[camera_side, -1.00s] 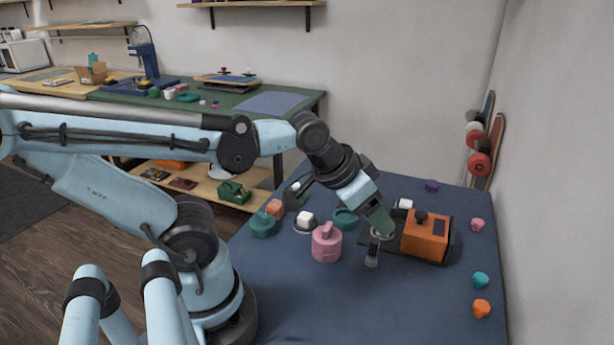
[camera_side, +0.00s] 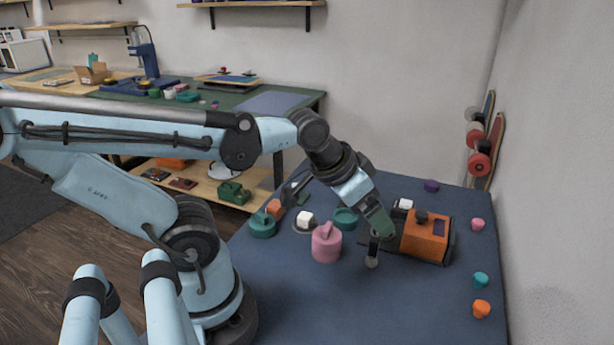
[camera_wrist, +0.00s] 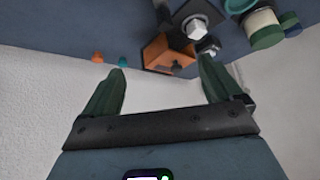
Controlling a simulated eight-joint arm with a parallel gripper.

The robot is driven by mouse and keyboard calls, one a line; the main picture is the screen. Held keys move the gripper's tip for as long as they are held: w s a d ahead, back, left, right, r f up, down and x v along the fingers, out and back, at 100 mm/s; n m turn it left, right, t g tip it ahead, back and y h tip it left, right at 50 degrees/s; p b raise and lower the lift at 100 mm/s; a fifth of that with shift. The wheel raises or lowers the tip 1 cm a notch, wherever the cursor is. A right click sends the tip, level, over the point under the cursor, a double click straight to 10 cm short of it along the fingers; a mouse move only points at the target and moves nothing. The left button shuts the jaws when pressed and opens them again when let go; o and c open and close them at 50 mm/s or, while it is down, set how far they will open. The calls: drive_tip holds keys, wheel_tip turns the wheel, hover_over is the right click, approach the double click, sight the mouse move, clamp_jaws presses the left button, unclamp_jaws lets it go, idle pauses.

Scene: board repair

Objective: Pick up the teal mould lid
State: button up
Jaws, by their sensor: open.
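A teal round piece with a raised grip on top (camera_side: 263,224) sits at the left of the blue table in the side view. A second, lower teal round piece (camera_side: 345,219) sits behind the pink one; I cannot tell for certain which is the mould lid. My gripper (camera_side: 376,236) is right of both teal pieces, by the orange box, apart from them. In the wrist view its two green fingers (camera_wrist: 160,68) are spread with nothing between them. A green round piece (camera_wrist: 266,37) shows at the upper right there.
An orange box (camera_side: 425,237) stands just right of my gripper. Small coloured pieces line the right edge. The front of the table is clear.

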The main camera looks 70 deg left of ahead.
drive_tip(key=s+a+n+g+y, duration=0.2)
drive_tip(key=s+a+g, duration=0.15)
drive_tip(key=a, duration=0.75)
drive_tip(key=n+g+h, duration=0.2)
drive_tip(key=g, duration=0.1)
approach(264, 218)
drive_tip(key=a, duration=0.2)
drive_tip(key=shift+w+d+f, duration=0.1)
drive_tip(key=shift+d, duration=0.05)
drive_tip(key=shift+f, duration=3.05)
drive_tip(key=shift+w+f, duration=0.1)
drive_tip(key=shift+f, duration=0.75)
drive_tip(key=shift+w+f, duration=0.15)
drive_tip(key=shift+f, duration=1.55)
drive_tip(key=shift+c, duration=0.4)
drive_tip(key=c, duration=1)
